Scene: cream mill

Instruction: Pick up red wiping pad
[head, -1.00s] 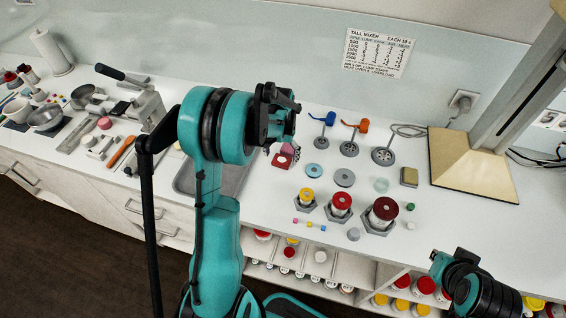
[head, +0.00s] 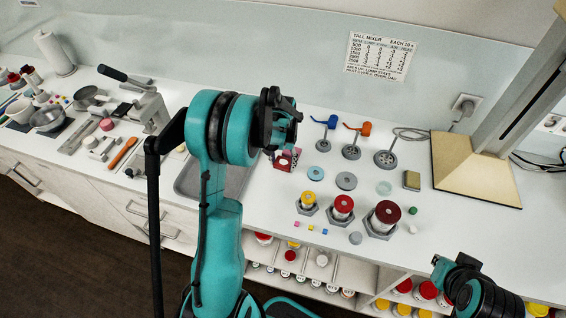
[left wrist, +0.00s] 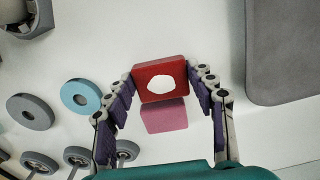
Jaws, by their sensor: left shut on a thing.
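The red wiping pad (left wrist: 161,79) shows in the left wrist view as a red block with a white oval on its face. It sits between the two purple-padded fingers of my left gripper (left wrist: 166,88), which is shut on it. A pink block (left wrist: 164,117) shows just below it in that view. In the head view the red pad (head: 284,162) is partly hidden behind my left gripper (head: 284,140). Whether the pad touches the counter is hard to tell. My right gripper (head: 447,266) is at the lower right, its fingers unclear.
Grey and blue discs (left wrist: 80,98) lie left of the pad in the wrist view. Lidded jars on hexagonal bases (head: 342,207) stand in front on the counter. A grey tray (head: 237,181) lies left of the pad. Upright stands with handles (head: 352,140) are behind.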

